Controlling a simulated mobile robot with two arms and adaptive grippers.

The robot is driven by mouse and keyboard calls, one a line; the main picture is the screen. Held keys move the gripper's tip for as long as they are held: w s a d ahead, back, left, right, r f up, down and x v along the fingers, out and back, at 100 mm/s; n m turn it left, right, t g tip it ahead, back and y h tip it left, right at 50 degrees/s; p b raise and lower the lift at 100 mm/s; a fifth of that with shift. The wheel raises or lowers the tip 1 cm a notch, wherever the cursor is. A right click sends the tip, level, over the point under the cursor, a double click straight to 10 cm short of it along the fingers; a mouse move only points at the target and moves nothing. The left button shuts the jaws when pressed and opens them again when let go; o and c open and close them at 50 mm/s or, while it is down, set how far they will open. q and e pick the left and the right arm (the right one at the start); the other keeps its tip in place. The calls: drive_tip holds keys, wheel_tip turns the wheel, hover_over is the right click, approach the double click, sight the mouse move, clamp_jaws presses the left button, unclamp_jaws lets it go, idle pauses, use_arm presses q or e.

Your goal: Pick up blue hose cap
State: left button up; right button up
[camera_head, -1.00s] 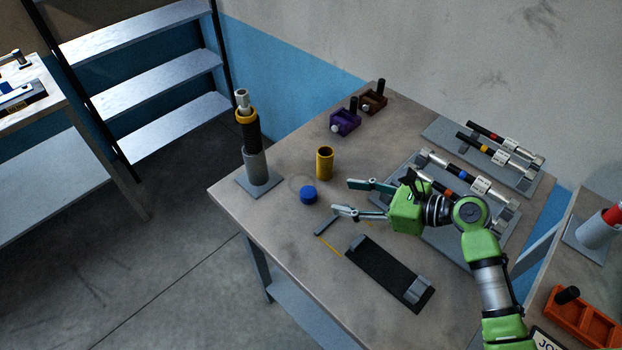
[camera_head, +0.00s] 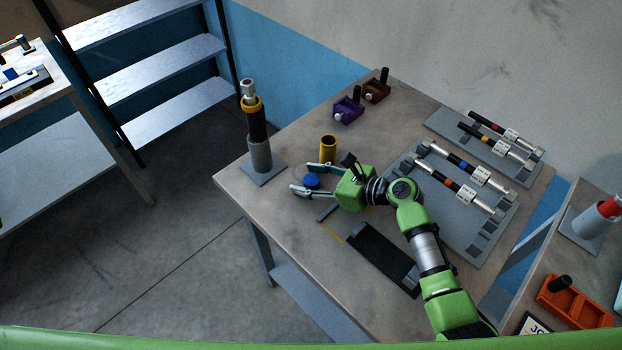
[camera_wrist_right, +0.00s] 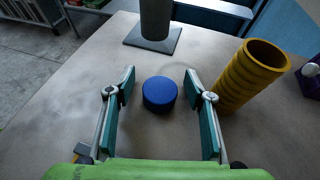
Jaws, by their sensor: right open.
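The blue hose cap (camera_head: 312,181) is a short round disc lying on the grey table (camera_head: 240,190). In the right wrist view the blue hose cap (camera_wrist_right: 159,93) sits between the tips of my right gripper (camera_wrist_right: 163,98), with a gap on each side. In the head view my right gripper (camera_head: 307,180) is open and reaches in from the right, its fingers on both sides of the cap. My left gripper is not in view.
A yellow ribbed cylinder (camera_head: 328,149) stands close by; it also shows right of the fingers in the wrist view (camera_wrist_right: 249,76). A post on a grey base (camera_head: 259,152) stands at the left corner. A black strip (camera_head: 382,257) and racks of rods (camera_head: 452,199) lie to the right.

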drive_tip(key=shift+d, duration=0.1)
drive_tip(key=c, duration=0.9)
